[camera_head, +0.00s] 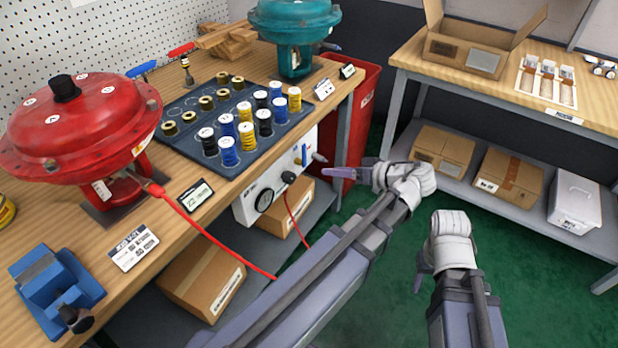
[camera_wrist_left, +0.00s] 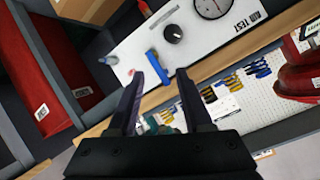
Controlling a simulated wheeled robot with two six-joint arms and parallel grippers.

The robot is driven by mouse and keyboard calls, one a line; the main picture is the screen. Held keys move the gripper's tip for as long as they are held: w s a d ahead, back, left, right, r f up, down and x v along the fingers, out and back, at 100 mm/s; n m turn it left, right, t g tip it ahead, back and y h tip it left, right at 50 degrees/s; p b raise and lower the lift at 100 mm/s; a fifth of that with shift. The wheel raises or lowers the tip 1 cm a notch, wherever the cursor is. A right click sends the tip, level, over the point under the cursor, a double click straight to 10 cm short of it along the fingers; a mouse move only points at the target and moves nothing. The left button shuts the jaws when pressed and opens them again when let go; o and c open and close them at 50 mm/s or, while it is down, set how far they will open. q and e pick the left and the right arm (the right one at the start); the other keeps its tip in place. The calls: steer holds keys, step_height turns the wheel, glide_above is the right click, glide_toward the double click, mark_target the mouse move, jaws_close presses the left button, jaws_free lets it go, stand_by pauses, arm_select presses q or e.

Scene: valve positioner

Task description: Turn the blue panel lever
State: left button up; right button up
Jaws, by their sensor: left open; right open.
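The blue panel lever (camera_head: 304,154) is on the white test panel (camera_head: 262,190) under the bench front. In the left wrist view the lever (camera_wrist_left: 155,66) is a short blue bar beside a black knob (camera_wrist_left: 173,34). My left gripper (camera_head: 328,173) is open and empty, just right of the panel in the head view, with its fingers pointing toward it. In the left wrist view the lever appears between its two fingertips (camera_wrist_left: 160,74); I cannot tell the exact distance. My right gripper (camera_head: 424,280) is open, low over the floor at the right, far from the panel.
A red bin (camera_head: 355,120) stands right of the panel. A red cable (camera_head: 215,240) hangs from the red actuator (camera_head: 80,130) to below the bench. A tray of spools (camera_head: 180,150) sits on the bench above. Open green floor (camera_head: 530,270) lies at the right.

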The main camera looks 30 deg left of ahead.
mark_target(305, 151)
arm_select(q)
steer(key=shift+w+a+f+n+y+b, duration=0.15)
steer(key=shift+w+a+n+y+b, duration=0.6)
steer(key=shift+a+n+b, duration=0.8)
steer(key=shift+w+a+f+n+y+b, duration=0.2)
steer(key=shift+w+a+n+y+b, duration=0.65)
steer(key=shift+a, duration=1.25)
steer(key=shift+w+a+f+n+y+b, duration=0.15)
steer(key=shift+w+a+n+y+b, duration=0.2)
steer(key=shift+a+n+y+b, duration=0.95)
arm_select(e)
step_height(305, 151, down, 10)
steer(key=shift+f, duration=0.25)
arm_select(q)
steer(key=shift+a+m+h, duration=0.3)
steer(key=shift+a+h, duration=0.1)
steer(key=shift+a, duration=0.1)
jaws_close()
